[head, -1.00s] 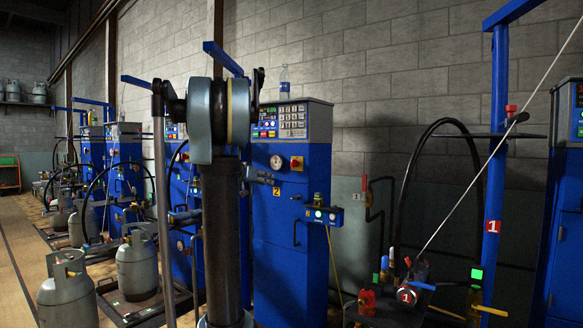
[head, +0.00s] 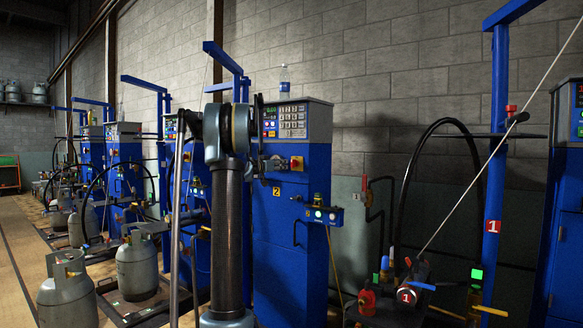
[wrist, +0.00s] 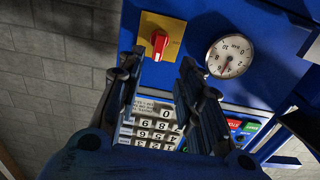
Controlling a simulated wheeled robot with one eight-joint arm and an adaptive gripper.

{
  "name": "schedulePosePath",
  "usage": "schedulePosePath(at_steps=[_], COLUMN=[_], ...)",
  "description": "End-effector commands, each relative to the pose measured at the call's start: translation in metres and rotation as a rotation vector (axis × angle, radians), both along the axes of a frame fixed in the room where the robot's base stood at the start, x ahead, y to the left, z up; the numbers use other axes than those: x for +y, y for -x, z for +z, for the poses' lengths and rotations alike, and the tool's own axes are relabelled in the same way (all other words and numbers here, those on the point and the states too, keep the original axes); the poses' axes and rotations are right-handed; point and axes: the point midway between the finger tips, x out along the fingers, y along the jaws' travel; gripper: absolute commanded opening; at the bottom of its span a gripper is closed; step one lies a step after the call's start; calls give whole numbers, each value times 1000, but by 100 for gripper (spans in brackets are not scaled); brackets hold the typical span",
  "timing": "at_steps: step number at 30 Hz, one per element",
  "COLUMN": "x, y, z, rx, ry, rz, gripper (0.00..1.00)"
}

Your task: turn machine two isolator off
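Machine two (head: 285,225) is the blue cabinet with a yellow "2" label. Its isolator (head: 297,163), a red rotary knob on a yellow plate, is on the upper front below the keypad. In the wrist view, which looks upside down, the isolator (wrist: 160,43) is just beyond my fingertips, its handle roughly vertical in the picture. My gripper (wrist: 161,64) is open and empty, its fingers apart with the keypad showing between them. In the head view my gripper (head: 268,168) is left of the isolator, partly hidden by my arm. I see no contact with the knob.
A round gauge (wrist: 229,56) is beside the isolator. The keypad panel (head: 293,120) is above it, with a bottle (head: 284,82) on top. A small blue valve box (head: 323,214) sticks out at right. Gas cylinders (head: 138,268) stand at left.

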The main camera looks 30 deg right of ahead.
Motion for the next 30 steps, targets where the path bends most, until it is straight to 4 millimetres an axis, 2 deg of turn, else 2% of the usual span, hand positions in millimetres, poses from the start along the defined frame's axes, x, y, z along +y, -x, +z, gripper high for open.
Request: schedulePosePath(at_steps=[1, 12, 18, 24, 30], x=[-10, -69, -92, -103, -104], y=[-4, -28, -38, -43, -43], z=[0, 0, 0, 0, 0], rx=[0, 0, 0, 0, 0], ry=[0, 0, 0, 0, 0], rz=[-2, -2, -1, 0, 1], gripper=[33, 33, 33, 33, 33])
